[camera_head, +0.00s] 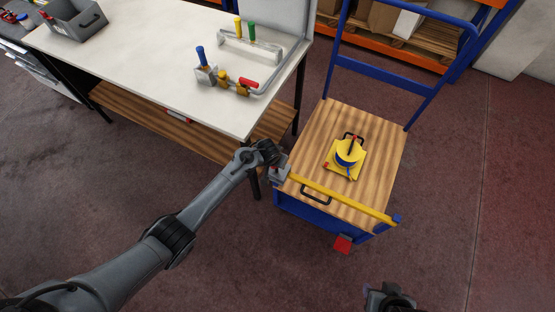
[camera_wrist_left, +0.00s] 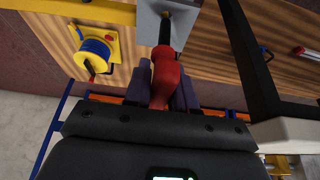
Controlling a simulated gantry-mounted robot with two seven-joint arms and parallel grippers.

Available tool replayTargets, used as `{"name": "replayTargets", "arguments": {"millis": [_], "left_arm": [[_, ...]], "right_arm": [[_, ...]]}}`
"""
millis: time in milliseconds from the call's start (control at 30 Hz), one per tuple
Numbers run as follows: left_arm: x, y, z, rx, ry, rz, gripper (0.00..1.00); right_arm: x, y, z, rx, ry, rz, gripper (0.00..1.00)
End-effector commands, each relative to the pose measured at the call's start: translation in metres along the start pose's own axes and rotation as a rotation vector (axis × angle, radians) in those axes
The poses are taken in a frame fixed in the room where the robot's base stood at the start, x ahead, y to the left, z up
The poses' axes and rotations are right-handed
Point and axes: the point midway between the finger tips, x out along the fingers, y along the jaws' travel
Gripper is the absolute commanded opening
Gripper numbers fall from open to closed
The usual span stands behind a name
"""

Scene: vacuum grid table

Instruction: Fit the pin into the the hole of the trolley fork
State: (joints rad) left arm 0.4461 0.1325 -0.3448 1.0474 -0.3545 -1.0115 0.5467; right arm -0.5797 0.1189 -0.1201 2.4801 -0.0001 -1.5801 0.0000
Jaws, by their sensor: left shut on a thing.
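My left gripper (camera_head: 270,158) is at the near-left corner of the trolley, just above the grey fork bracket (camera_head: 281,173). In the left wrist view the gripper (camera_wrist_left: 162,98) is shut on the red handle of the pin (camera_wrist_left: 165,78). The pin's dark shaft points away from the fingers toward the grey fork plate (camera_wrist_left: 149,22), which shows at the top edge. The shaft overlaps the plate in the picture; I cannot tell whether its tip is in the hole. My right gripper (camera_head: 388,297) is at the bottom edge, dark and partly cut off; its fingers are unclear.
A yellow bar (camera_head: 340,199) crosses the trolley's near edge. A yellow and blue device (camera_head: 347,155) sits on the wooden trolley deck (camera_head: 372,127). The white table (camera_head: 140,62) stands left, its dark leg (camera_head: 255,184) close to my left gripper. The floor at right is clear.

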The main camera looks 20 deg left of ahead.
Motion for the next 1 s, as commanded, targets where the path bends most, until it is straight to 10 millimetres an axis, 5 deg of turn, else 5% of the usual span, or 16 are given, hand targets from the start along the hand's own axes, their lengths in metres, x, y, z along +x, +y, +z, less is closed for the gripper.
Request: {"name": "replayTargets", "arguments": {"millis": [1000], "left_arm": [[0.0088, 0.0004, 0.0034, 0.0, 0.001, 0.0, 0.0]], "right_arm": [[0.0028, 0.0, 0.0011, 0.0, -0.001, 0.0, 0.43]]}}
